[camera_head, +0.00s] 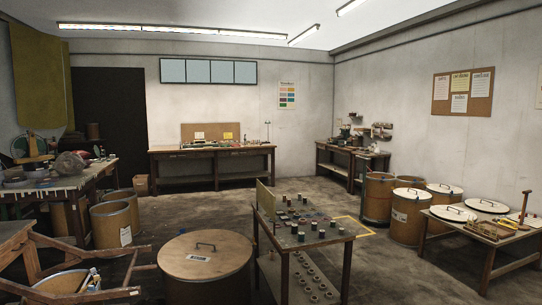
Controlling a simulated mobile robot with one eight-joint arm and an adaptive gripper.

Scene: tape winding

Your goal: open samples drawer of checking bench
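A long wooden bench (211,151) stands against the back wall, with a low board and two pinned notes at its rear. Its front shows wide dark panels under the top that look like drawer fronts (240,177); they appear shut, though small and dim. No label reads at this distance, so I cannot tell whether this is the checking bench or which drawer is for samples. A smaller bench (352,149) stands in the back right corner. My gripper is not in view.
A low table (330,237) with several tape rolls stands in the front middle. A large lidded drum (206,283) is left of it. More drums (406,230) and a low table (487,231) line the right. Bare floor (215,205) lies before the back bench.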

